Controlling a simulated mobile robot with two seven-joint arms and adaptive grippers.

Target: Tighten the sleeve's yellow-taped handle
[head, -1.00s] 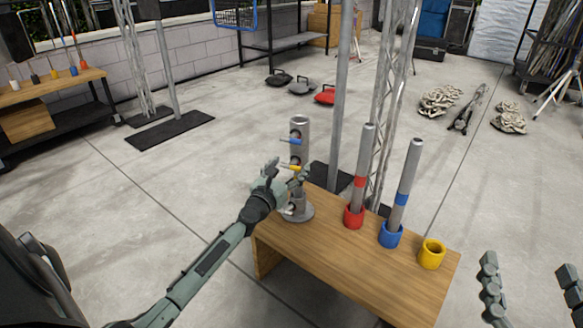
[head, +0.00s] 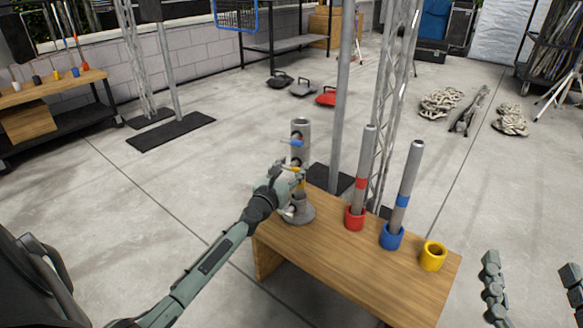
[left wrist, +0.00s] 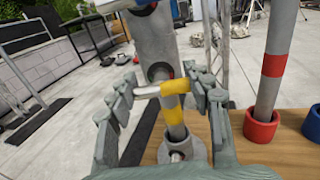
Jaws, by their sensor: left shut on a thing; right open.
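The grey sleeve (head: 300,128) stands upright at the left end of the wooden table. Its blue-taped handle (head: 292,142) sticks out near the top. The yellow-taped handle (left wrist: 175,87) sits lower on the sleeve. My left gripper (head: 290,178) is at this lower handle and largely hides it in the head view. In the left wrist view the handle lies between the fingers of my left gripper (left wrist: 160,98), which is shut on it. A yellow band (left wrist: 173,116) shows on the post below the sleeve. My right gripper (head: 532,285) is open and empty at the lower right.
The table (head: 345,262) also holds a red cup (head: 354,222) and a blue cup (head: 391,238), each with a banded tube, and an empty yellow cup (head: 433,258). A metal pole (head: 342,100) and a truss (head: 392,90) rise behind the table.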

